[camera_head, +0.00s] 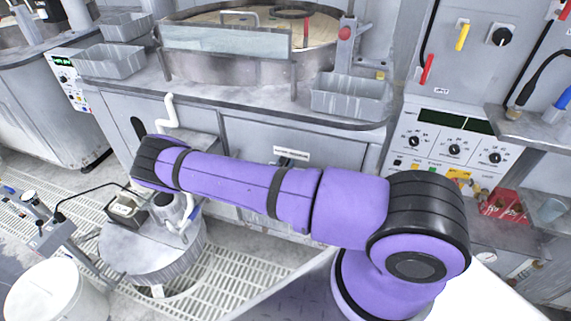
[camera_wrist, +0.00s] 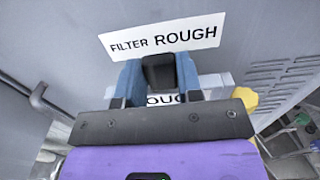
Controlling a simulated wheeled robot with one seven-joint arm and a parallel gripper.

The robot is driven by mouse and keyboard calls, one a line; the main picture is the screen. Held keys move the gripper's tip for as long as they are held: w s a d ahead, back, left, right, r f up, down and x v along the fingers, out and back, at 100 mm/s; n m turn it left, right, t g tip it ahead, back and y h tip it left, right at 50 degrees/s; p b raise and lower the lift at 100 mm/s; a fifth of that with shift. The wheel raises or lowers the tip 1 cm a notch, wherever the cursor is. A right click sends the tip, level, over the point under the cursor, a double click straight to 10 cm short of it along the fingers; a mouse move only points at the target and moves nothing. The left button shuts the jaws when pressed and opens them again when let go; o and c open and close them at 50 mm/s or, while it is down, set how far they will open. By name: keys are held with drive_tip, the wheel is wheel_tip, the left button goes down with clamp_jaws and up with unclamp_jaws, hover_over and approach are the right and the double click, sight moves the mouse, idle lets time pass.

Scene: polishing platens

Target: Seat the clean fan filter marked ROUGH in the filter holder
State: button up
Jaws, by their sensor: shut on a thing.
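In the wrist view, my gripper (camera_wrist: 160,70) has its two blue fingers closed on a small black block, which seems to be the grip of the fan filter. A pale strip of the filter (camera_wrist: 208,95) shows below the fingers, with the letters "OUG" readable on it. The rest of the filter is hidden by the fingers and my wrist. Just beyond the fingertips, a white sign reading FILTER ROUGH (camera_wrist: 191,36) is on a grey panel. The filter holder's opening cannot be made out. In the head view, my arm hides the gripper and the filter.
A vented grey panel (camera_wrist: 285,85) stands to the right in the wrist view, near a yellow part (camera_wrist: 244,99). A dark bent rod (camera_wrist: 45,100) is at left. In the head view, a round drum (camera_head: 152,262) and a white bucket (camera_head: 55,292) stand on the grated floor.

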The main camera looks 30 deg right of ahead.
wheel_tip(320, 180, down, 9)
idle(3.8)
drive_tip(key=o, duration=1.1)
drive_tip(key=shift+s+a, duration=0.1)
drive_tip(key=v, duration=1)
drive_tip(key=shift+s+a, duration=0.2)
drive_tip(key=shift+a, duration=0.05)
